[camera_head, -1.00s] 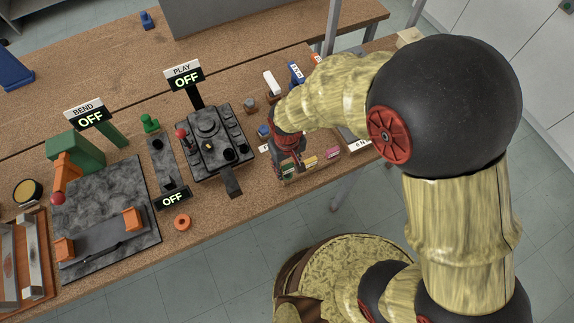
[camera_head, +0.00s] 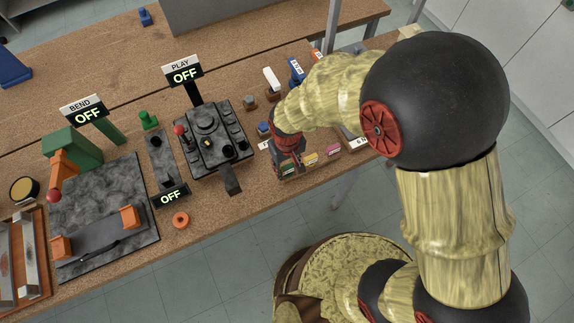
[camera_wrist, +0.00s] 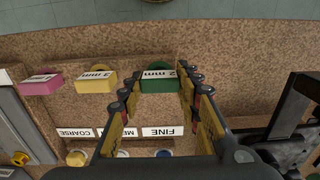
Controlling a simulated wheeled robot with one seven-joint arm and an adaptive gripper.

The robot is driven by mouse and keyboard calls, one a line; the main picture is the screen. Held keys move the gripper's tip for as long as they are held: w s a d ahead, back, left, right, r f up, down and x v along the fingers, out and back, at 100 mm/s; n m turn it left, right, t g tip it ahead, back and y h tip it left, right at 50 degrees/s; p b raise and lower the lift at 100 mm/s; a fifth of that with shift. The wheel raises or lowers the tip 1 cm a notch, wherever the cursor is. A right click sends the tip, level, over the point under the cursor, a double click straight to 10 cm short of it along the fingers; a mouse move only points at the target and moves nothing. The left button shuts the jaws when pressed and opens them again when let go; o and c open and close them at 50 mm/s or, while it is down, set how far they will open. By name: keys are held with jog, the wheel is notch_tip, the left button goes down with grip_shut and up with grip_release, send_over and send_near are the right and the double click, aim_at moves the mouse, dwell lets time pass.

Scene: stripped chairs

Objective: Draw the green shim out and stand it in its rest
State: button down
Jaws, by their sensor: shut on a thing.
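The green shim (camera_wrist: 158,86), marked 2 mm, lies between the fingers of my gripper (camera_wrist: 157,80) in the wrist view. My gripper is shut on it. In the head view my gripper (camera_head: 287,160) reaches down at the front edge of the bench, left of the yellow shim, and largely hides the green one. The yellow shim (camera_wrist: 97,81), marked 3 mm, and the pink shim (camera_wrist: 41,85) stand in a row beside it; both also show in the head view, yellow (camera_head: 310,158) and pink (camera_head: 333,148). I cannot tell which part is the green shim's rest.
FINE (camera_wrist: 163,132) and COARSE (camera_wrist: 75,132) labels stand near small round knobs, with another label between. A dark dial unit (camera_head: 210,140) is left of my gripper. An orange ring (camera_head: 180,220) lies near the bench edge. PLAY (camera_head: 183,72) and BEND (camera_head: 83,110) signs read OFF.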

aim_at(287, 167)
jog(key=shift+f, duration=0.25)
jog(key=c, duration=1.2)
grip_release()
jog(key=shift+o, duration=0.7)
jog(key=shift+o, duration=0.9)
jog(key=shift+r+p, duration=2.2)
jog(key=shift+r, duration=0.8)
